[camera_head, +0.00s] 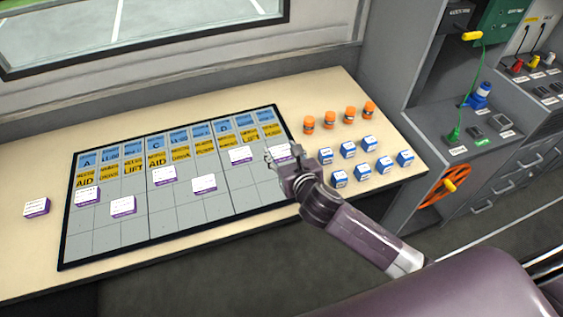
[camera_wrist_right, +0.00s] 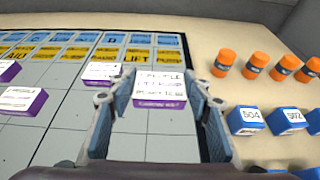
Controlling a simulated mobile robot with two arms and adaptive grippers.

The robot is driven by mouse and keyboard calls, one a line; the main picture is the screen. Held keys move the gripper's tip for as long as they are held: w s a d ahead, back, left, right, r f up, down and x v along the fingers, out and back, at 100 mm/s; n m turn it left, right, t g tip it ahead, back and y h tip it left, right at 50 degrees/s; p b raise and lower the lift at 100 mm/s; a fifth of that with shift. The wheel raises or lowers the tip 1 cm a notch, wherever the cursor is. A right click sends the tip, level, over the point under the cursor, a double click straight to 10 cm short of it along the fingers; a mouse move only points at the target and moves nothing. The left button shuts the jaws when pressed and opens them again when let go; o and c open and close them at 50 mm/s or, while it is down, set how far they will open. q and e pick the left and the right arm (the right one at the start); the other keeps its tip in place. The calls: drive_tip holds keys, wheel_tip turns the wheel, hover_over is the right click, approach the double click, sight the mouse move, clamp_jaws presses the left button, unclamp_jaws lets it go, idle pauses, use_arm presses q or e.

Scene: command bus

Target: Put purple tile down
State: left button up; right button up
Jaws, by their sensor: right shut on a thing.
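My right gripper (camera_wrist_right: 160,108) is shut on a purple tile (camera_wrist_right: 160,90) with a white lettered top. In the head view the right gripper (camera_head: 277,158) is over the right end of the gridded board (camera_head: 120,238), and the held tile (camera_head: 284,150) shows just beyond its fingers. The tile is over or on the grey cells below the yellow row; I cannot tell whether it touches the board. Other purple tiles stand on the board, among them one (camera_head: 241,155) just left of the gripper. My left gripper is not in view.
Several orange-capped bottles (camera_head: 330,119) and several blue-and-white blocks (camera_head: 348,149) stand on the table right of the board. One purple tile (camera_head: 37,207) lies off the board at left. Many grey cells at the board's front are clear.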

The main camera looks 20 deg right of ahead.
drive_tip(key=shift+f+b, duration=0.3)
drive_tip(key=shift+f, duration=1.9)
drive_tip(key=o, duration=1.2)
drive_tip(key=shift+f, duration=0.1)
drive_tip(key=shift+c, duration=0.2)
drive_tip(key=v, duration=1.2)
drive_tip(key=shift+r, duration=0.2)
